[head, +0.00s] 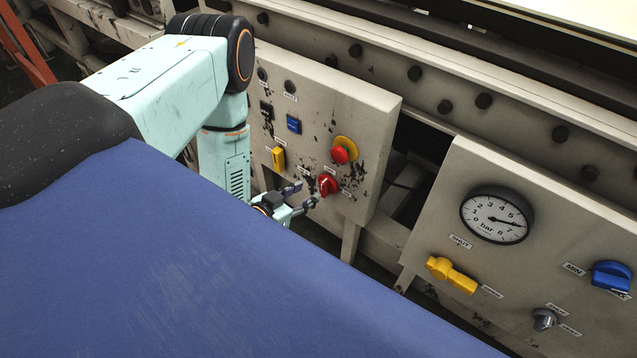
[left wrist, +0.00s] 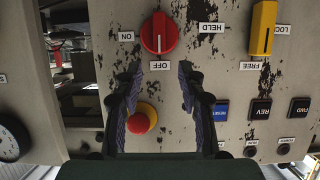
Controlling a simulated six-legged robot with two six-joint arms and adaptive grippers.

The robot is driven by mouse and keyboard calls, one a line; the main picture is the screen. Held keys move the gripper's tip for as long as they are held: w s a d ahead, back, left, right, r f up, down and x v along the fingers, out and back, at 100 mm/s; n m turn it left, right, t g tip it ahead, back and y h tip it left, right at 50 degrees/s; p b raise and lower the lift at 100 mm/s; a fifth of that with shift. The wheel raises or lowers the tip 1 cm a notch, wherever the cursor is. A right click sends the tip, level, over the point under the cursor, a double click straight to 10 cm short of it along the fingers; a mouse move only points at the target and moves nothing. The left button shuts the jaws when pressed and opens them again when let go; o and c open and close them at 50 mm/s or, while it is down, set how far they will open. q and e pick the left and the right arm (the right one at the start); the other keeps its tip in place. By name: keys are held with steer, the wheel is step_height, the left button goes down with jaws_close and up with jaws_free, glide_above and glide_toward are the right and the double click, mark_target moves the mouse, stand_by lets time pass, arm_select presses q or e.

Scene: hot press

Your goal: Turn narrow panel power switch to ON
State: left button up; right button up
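The narrow panel (head: 368,105) is beige and chipped. Its red rotary switch (head: 328,185) sits low on the panel. In the left wrist view, which is upside down, the red switch (left wrist: 159,34) has labels ON, OFF and HELD around it. Its white mark points at OFF. My left gripper (head: 304,194) is beside the switch in the head view, fingers apart and empty. In the left wrist view the open fingers (left wrist: 160,73) point toward the switch, which lies beyond the tips; I cannot tell the exact gap. My right gripper is not in view.
A red emergency button (head: 340,155) on a yellow base is close to the switch. A yellow selector (head: 278,158) and blue button (head: 293,124) are also on this panel. A wider panel (head: 480,165) with a gauge (head: 496,215) stands to the right, across a gap.

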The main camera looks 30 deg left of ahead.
mark_target(322, 185)
arm_select(q)
steer(key=b+x, duration=0.2)
steer(key=x, duration=0.3)
steer(key=shift+w+d+f, duration=0.1)
steer(key=shift+d+f, duration=0.05)
steer(key=shift+f, duration=0.1)
steer(key=shift+w+f, duration=0.1)
steer(key=shift+w, duration=0.5)
steer(key=shift+c, duration=0.5)
jaws_close()
